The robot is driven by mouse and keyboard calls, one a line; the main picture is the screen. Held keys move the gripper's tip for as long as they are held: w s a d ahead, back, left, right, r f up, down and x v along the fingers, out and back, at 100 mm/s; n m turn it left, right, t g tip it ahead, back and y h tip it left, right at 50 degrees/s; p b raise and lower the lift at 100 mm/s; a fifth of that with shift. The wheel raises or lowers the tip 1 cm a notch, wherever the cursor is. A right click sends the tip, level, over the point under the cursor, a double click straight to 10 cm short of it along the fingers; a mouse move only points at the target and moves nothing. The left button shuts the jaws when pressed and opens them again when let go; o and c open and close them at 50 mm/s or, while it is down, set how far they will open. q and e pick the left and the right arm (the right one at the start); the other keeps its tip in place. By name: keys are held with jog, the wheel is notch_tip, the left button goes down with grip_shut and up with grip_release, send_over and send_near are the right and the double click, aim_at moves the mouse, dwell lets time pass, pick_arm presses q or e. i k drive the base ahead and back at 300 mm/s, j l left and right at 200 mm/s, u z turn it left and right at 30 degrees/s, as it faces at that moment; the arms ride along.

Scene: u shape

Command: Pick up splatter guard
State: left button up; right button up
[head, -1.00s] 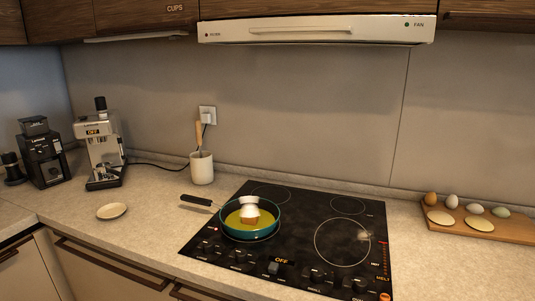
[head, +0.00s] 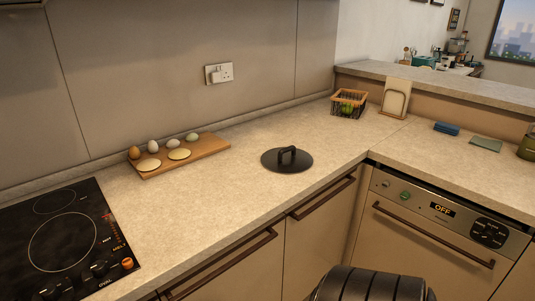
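The splatter guard (head: 287,163) appears to be the flat, round, dark disc with an upright black loop handle in the head view. It lies flat on the countertop (head: 225,200), near the front edge and left of the inner corner. Nothing is touching its handle. Neither of my grippers shows in this view, so I cannot see their state. A dark ribbed rounded shape at the bottom edge may be part of my own arm.
A wooden board (head: 205,154) with several eggs and two pale round pieces lies left of the guard. The black cooktop (head: 62,240) is at far left. A wire basket (head: 348,103) stands at the back corner. A dishwasher (head: 430,235) is below the right counter. Counter around the guard is clear.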

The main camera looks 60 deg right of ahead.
aim_at(290, 159)
jog(key=z, duration=2.05)
jog(key=i+l+u, duration=0.35)
